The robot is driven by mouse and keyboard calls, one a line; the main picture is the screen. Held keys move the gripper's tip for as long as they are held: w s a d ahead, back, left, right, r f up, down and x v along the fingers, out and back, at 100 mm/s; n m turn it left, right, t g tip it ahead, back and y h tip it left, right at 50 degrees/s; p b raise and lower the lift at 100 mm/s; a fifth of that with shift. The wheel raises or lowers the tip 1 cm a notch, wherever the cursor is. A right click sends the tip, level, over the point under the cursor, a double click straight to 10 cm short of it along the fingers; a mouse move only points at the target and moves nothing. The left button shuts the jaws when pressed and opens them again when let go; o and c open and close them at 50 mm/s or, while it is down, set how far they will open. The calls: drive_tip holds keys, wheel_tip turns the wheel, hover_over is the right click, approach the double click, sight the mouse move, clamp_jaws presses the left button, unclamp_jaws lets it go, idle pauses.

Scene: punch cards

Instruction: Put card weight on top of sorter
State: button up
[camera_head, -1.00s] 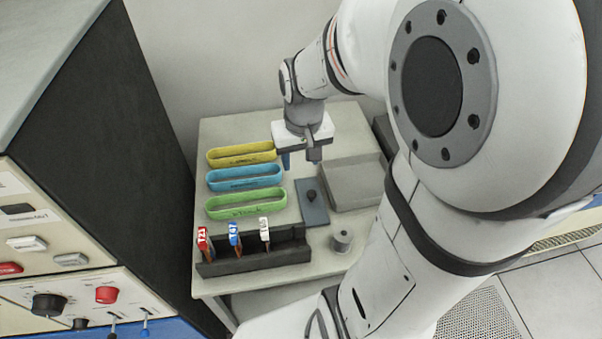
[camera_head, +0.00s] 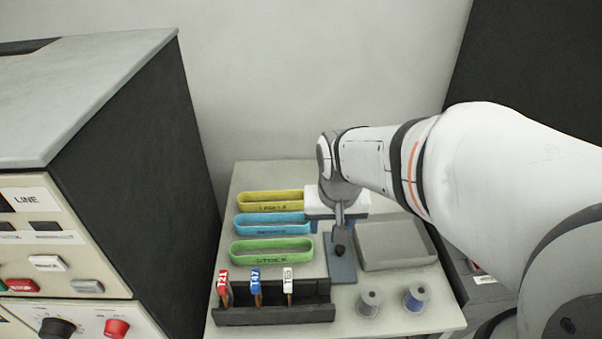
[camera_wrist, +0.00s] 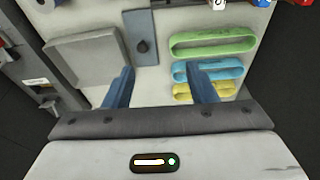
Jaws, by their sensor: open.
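The card weight looks to be the flat blue-grey plate with a dark round knob (camera_head: 341,268) on the table; it also shows in the wrist view (camera_wrist: 141,23). My gripper (camera_head: 335,226) is above the table, at the far end of the plate in the head view. In the wrist view my gripper (camera_wrist: 160,74) has its blue fingers wide apart with nothing between them, and the plate lies beyond them. The sorter is not named in view; it may be the large dark-sided cabinet (camera_head: 140,150) at left, with a bare pale top.
Yellow (camera_head: 270,208), blue (camera_head: 245,230) and green (camera_head: 245,256) trays stand left of the plate. A grey box (camera_head: 395,243) is to its right.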

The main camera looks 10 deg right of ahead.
sight(340, 248)
drive_tip(key=w+d+f+m+b, duration=0.1)
drive_tip(key=w+d+f, duration=0.1)
drive_tip(key=f, duration=0.3)
drive_tip(key=w+d+f+m+b, duration=0.1)
drive_tip(key=w+d+f+b, duration=0.1)
drive_tip(key=f, duration=0.3)
drive_tip(key=w+d+f+m+g+b, duration=0.1)
drive_tip(key=w+d+f+m, duration=0.1)
drive_tip(key=w+d+f, duration=0.1)
drive_tip(key=shift+w+f+b, duration=0.2)
drive_tip(key=shift+w+f, duration=0.1)
drive_tip(key=shift+f, duration=0.35)
drive_tip(key=shift+w+f+b, duration=0.15)
drive_tip(key=shift+w+f, duration=0.15)
drive_tip(key=shift+f, duration=0.35)
drive_tip(key=shift+h, duration=0.3)
drive_tip(key=shift+w+d+f, duration=0.1)
drive_tip(key=shift+w+f, duration=0.1)
drive_tip(key=shift+f, duration=1.1)
drive_tip(key=shift+w+d+f, duration=0.1)
drive_tip(key=shift+w+f, duration=0.05)
drive_tip(key=shift+f, duration=1.1)
drive_tip(key=shift+w+f, duration=0.2)
drive_tip(key=shift+f, duration=1.1)
drive_tip(key=shift+c, duration=0.3)
clamp_jaws()
